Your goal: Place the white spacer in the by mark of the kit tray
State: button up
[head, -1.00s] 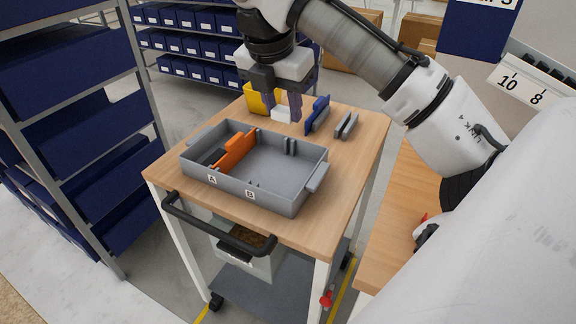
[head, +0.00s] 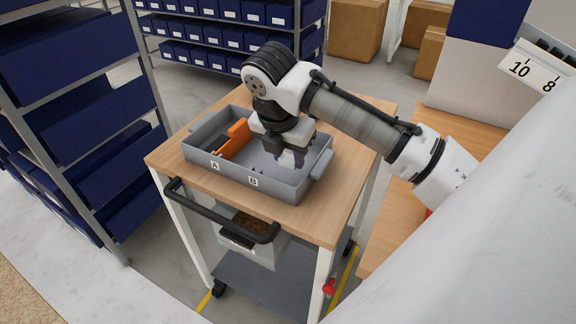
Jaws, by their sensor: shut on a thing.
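The grey kit tray (head: 285,192) sits on the cart's wooden top, with mark A (head: 214,165) and mark B (head: 253,181) on its front wall. An orange upright piece (head: 235,141) stands in its left part. My gripper (head: 287,160) points down into the tray's right part, behind mark B, with its fingers below the rim height. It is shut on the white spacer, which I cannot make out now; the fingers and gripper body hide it. I cannot tell whether the spacer touches the tray floor.
The cart's wooden top (head: 318,222) is clear in front of the tray. A black handle (head: 222,215) runs along the cart's front. Shelving with blue bins (head: 75,110) stands at the left. My arm hides the objects behind the tray.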

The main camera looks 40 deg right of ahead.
aim_at(287, 160)
jog(key=shift+f, duration=1.8)
jog(key=shift+f, duration=0.1)
jog(key=shift+f, duration=0.1)
jog(key=o, duration=0.7)
jog(key=shift+c, duration=0.2)
jog(key=v, duration=1.2)
jog(key=shift+r, duration=0.25)
